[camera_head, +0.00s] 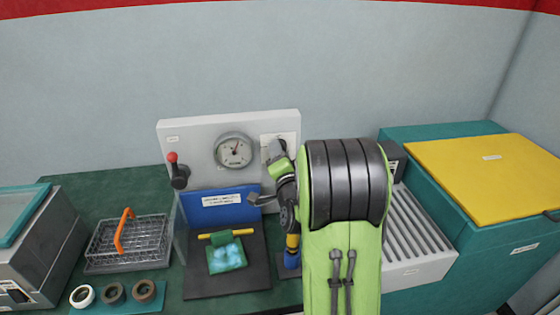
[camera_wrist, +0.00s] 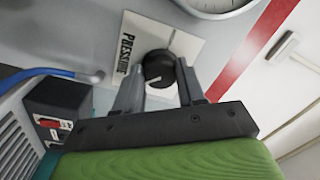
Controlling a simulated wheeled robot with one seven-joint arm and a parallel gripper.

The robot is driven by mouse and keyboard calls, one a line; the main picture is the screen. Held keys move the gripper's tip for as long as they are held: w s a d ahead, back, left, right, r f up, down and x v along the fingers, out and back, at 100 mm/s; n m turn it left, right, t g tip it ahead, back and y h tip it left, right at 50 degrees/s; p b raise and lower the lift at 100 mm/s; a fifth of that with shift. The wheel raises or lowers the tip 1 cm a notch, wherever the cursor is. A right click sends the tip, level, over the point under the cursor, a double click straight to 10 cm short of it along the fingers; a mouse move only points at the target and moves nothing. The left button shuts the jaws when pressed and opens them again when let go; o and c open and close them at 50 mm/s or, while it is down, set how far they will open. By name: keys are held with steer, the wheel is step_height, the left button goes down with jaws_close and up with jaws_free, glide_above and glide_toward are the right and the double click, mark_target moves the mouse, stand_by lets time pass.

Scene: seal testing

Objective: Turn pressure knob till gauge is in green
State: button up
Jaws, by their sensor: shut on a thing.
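The black pressure knob (camera_wrist: 158,68), with a white pointer line, sits on a white plate marked PRESSURE (camera_wrist: 133,50). My gripper (camera_wrist: 160,82) has one finger on each side of the knob and is shut on it. In the head view my gripper (camera_head: 275,160) reaches the right part of the white panel (camera_head: 190,135) and mostly hides the knob. The round gauge (camera_head: 234,151) is left of it on the same panel. Its needle points up and slightly right; the coloured zones are too small to tell. Only the gauge's rim (camera_wrist: 215,14) shows in the wrist view.
A red-tipped lever (camera_head: 178,172) stands at the panel's left. Below are a blue labelled block (camera_head: 222,203) and a pouch (camera_head: 226,256). A wire basket (camera_head: 128,240) stands left. A black box with a red switch (camera_wrist: 50,123) and a blue hose (camera_wrist: 50,73) are beside my gripper.

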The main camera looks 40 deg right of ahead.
steer(key=shift+s+d+f+n+b, duration=0.15)
steer(key=shift+n+b, duration=1.9)
steer(key=shift+n, duration=1.55)
steer(key=shift+w+a+f+n+b, duration=0.1)
steer(key=shift+n+b, duration=1.9)
steer(key=shift+n, duration=1.6)
steer(key=shift+g+y, duration=0.3)
steer(key=o, duration=1.1)
steer(key=shift+r, duration=0.1)
steer(key=shift+c, duration=0.2)
step_height(320, 180, up, 10)
steer(key=p, duration=0.3)
steer(key=shift+p, duration=0.4)
